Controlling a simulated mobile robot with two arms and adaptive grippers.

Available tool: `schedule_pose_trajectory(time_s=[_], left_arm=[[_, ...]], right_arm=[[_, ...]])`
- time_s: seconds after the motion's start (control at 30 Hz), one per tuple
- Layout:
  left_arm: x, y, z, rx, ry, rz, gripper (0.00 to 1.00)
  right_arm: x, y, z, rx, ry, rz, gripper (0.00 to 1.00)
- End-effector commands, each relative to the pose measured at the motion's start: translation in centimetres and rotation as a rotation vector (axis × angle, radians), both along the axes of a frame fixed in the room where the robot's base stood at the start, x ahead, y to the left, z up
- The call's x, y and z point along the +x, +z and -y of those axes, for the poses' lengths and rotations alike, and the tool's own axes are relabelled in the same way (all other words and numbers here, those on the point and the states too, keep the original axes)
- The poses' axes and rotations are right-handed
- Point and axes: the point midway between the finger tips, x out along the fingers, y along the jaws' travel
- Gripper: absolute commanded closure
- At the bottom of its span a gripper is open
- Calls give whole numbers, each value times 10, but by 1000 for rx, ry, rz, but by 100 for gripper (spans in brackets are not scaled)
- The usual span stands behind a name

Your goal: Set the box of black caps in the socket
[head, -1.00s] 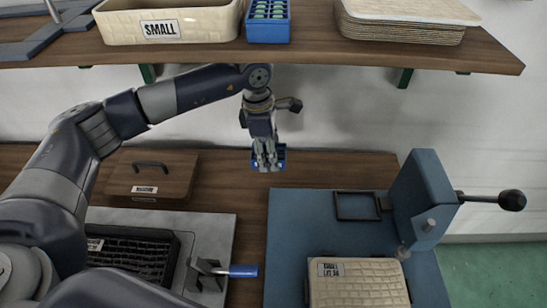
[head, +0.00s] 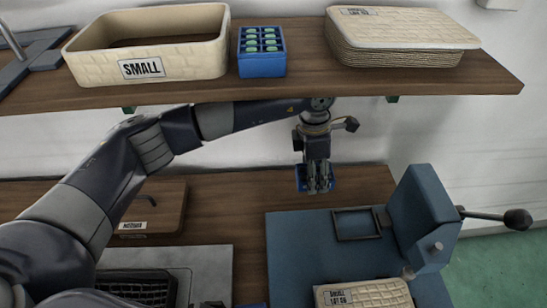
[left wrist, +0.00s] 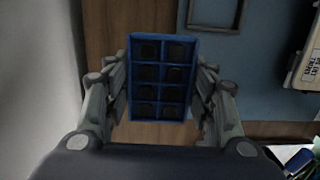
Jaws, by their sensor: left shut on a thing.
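My left gripper (head: 318,190) is shut on a blue box of black caps (head: 301,179), held in the air above the back of the lower bench. In the left wrist view the box (left wrist: 161,118) sits between the fingers, its cells with dark round caps facing the camera. The socket, a dark rectangular frame (head: 335,224), lies on the blue press base, right of and nearer than the box. It also shows in the left wrist view (left wrist: 240,17), beyond the box's upper right, apart from it. My right gripper is not in view.
The blue press (head: 424,215) with a black-knobbed lever stands right of the socket. A cream lid (head: 365,296) lies in front. The upper shelf (head: 290,93) above my arm holds a cream tray (head: 185,62), a blue box of green caps (head: 262,70) and stacked lids (head: 400,45).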

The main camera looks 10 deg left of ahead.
Motion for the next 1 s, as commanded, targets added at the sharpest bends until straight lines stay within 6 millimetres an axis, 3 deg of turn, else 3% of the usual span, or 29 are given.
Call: schedule_pose_trajectory(time_s=[0.03,0.2,0.4,0.63,1.0], left_arm=[[-6,7,22,-1,-7,0,76],[-23,15,73,0,-4,6,76],[-38,22,110,0,-1,14,76],[-46,25,126,0,-1,17,76],[-47,8,127,1,0,16,76]], right_arm=[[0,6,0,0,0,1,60],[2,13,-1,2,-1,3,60],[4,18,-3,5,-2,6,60],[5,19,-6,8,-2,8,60],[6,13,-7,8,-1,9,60]])
